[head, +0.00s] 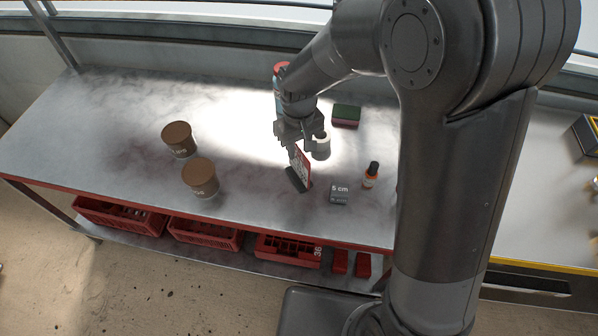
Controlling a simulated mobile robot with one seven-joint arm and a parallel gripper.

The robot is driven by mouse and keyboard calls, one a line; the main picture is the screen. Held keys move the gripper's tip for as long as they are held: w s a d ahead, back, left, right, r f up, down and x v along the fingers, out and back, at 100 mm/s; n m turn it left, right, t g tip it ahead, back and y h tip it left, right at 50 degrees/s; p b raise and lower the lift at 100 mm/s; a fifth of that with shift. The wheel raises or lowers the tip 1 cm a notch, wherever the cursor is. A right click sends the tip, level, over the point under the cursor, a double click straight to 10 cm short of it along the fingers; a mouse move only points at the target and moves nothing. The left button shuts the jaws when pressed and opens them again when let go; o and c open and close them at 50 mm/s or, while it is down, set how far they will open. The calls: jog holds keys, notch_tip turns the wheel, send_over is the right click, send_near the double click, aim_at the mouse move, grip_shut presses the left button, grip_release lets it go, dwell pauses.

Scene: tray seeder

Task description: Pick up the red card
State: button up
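The red card (302,166), with white print on its face, stands upright and slightly tilted in a dark holder (296,181) on the bench. My gripper (299,147) points down right at the card's top edge. Its fingers are small in this view, and I cannot tell whether they are closed on the card or only around it. The card's lower edge meets the holder.
Two brown-lidded tubs (179,134) (200,173) stand to the left. A grey block marked "5 cm" (339,194), an orange bottle (370,176), a white roll (321,146) and a green-topped sponge (346,115) are to the right. Red crates (205,232) sit on the lower shelf.

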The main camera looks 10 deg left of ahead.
aim_at(299, 165)
jog(key=shift+d+f, duration=0.1)
jog(key=shift+f, duration=1.55)
jog(key=shift+f, duration=0.25)
jog(key=shift+c, duration=0.5)
grip_shut()
